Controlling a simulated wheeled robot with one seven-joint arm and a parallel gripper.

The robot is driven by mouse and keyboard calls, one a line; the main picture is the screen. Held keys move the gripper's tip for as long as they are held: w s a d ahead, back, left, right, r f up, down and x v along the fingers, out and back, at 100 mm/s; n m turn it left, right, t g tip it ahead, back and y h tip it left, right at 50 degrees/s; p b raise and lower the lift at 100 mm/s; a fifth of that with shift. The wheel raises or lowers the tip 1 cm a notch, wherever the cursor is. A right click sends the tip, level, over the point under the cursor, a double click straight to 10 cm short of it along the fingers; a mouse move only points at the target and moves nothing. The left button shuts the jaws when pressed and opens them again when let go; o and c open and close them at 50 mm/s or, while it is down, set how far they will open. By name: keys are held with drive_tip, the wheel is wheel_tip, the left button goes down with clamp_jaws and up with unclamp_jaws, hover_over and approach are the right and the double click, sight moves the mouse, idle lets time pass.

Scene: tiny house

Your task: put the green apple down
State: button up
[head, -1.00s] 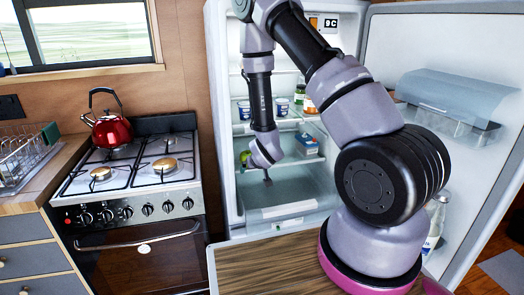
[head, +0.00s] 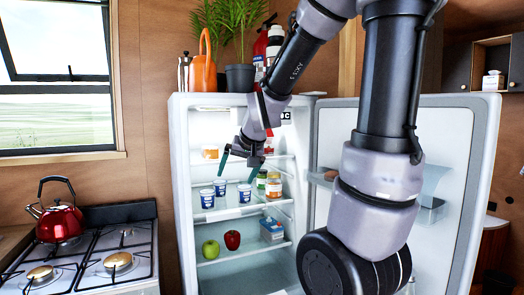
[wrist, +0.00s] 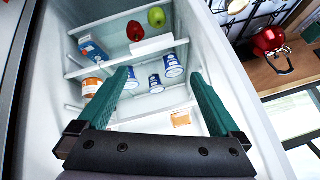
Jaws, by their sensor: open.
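The green apple (head: 210,249) rests on a lower shelf of the open fridge, to the left of a red apple (head: 232,239). My gripper (head: 236,170) is open and empty at the front of the fridge, higher than the apples, near the shelf with the yogurt cups. In the wrist view the green apple (wrist: 157,16) shows at the top, beyond the open green fingers (wrist: 155,95), well apart from them. The red apple (wrist: 134,31) shows beside it.
Several yogurt cups (head: 207,198) and jars (head: 274,186) stand on the shelf above. A blue-and-white carton (head: 271,229) is right of the apples. The fridge door (head: 455,150) is open at right. A stove with a red kettle (head: 60,222) stands left.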

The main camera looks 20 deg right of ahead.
drive_tip(key=s+r, duration=0.4)
drive_tip(key=s, duration=0.4)
drive_tip(key=s+r, duration=0.5)
drive_tip(key=s, duration=0.3)
drive_tip(key=shift+s+d+m+y, duration=0.2)
drive_tip(key=shift+d+m+y, duration=0.1)
drive_tip(key=shift+d, duration=0.1)
